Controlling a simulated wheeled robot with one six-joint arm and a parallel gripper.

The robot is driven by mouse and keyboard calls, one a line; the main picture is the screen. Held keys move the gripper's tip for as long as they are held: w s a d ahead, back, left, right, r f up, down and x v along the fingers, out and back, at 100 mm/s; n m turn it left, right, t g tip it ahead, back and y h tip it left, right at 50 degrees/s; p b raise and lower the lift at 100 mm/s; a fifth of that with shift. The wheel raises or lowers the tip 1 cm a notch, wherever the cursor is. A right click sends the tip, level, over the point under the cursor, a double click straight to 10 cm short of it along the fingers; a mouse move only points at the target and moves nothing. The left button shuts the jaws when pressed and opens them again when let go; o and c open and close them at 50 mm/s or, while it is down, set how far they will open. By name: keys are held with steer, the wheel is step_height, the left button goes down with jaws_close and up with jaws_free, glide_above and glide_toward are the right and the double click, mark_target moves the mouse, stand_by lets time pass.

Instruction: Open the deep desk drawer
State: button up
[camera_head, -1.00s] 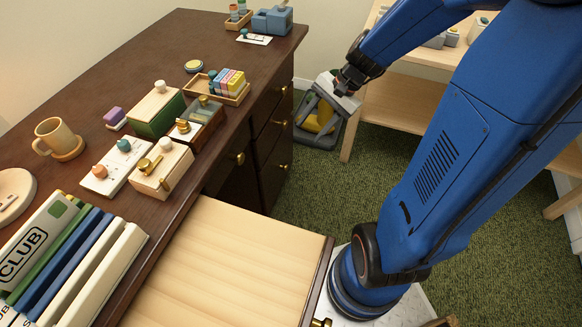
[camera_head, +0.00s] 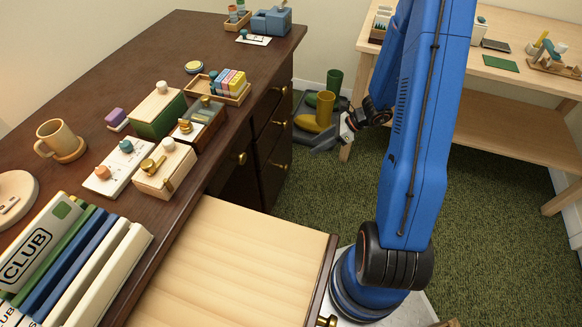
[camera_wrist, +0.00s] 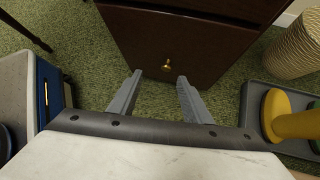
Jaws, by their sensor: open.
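The dark brown desk (camera_head: 150,60) has a drawer stack at its far end, with brass knobs on the drawer fronts. The lowest visible front there, the deep drawer (camera_head: 272,180), looks closed and has a knob (camera_head: 283,167). In the wrist view a dark drawer front (camera_wrist: 185,40) fills the top middle, with a brass knob (camera_wrist: 167,66) low on it. My gripper (camera_head: 322,147) is to the right of the drawer stack, low near the floor. In the wrist view my gripper (camera_wrist: 159,76) is open and empty, its fingers either side of the knob's line but apparently short of it.
A pale wooden panel (camera_head: 230,260) sticks out from the near desk. A grey tray (camera_wrist: 250,100) with a yellow boot-like item (camera_wrist: 285,120) lies right of my gripper in the wrist view. A wooden shelf table (camera_head: 500,115) stands right. Green carpet (camera_head: 480,210) is open between.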

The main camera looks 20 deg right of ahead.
mark_target(287, 168)
step_height(287, 168, down, 5)
steer(key=d+m, duration=0.2)
steer(key=w+x, duration=0.1)
steer(key=x, duration=1.6)
steer(key=shift+m+t, duration=0.3)
steer(key=shift+t, duration=0.1)
steer(key=shift+w+a+r, duration=0.1)
steer(key=shift+w, duration=0.05)
jaws_close()
